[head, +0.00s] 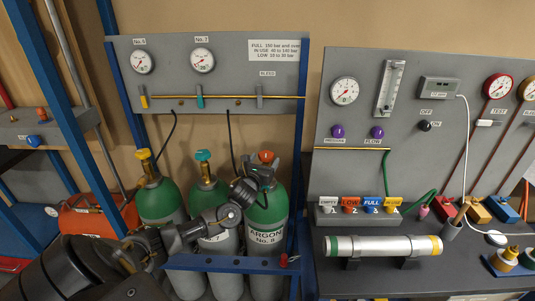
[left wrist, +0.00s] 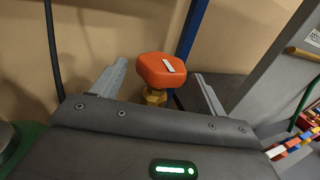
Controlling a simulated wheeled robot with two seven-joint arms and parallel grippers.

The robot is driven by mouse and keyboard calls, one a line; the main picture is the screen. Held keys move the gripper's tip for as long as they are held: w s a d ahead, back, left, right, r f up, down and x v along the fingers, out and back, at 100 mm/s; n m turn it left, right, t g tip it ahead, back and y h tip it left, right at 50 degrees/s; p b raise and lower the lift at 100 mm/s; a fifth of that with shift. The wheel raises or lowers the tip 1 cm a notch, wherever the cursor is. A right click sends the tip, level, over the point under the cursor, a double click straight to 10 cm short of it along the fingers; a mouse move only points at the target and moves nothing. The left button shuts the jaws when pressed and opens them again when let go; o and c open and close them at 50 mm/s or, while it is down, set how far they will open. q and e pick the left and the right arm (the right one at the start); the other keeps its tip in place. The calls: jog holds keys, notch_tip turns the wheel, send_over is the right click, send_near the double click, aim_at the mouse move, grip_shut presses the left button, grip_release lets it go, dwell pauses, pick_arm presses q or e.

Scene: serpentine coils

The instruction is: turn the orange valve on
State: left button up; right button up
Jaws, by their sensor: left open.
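The orange valve is a rounded knob (head: 266,156) on a brass stem, on top of the right-hand green and grey cylinder (head: 266,225) labelled ARGON No. 8. My left gripper (head: 262,174) is at the cylinder's neck, just below and in front of the knob, and hides part of the neck. In the left wrist view the orange knob (left wrist: 161,68), with a white mark on top, lies between the two open fingers of my left gripper (left wrist: 160,76). A gap shows on each side of it. My right gripper is not in view.
Two more cylinders stand to the left, one with a yellow valve (head: 144,155) and one with a teal valve (head: 203,156). A blue rack post (head: 299,140) is close on the right. Behind is a gauge panel (head: 230,75); a bench (head: 460,262) is at the right.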

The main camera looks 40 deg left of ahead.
aim_at(268, 155)
pick_arm(q)
jog(key=shift+x, duration=2.1)
jog(key=c, duration=1)
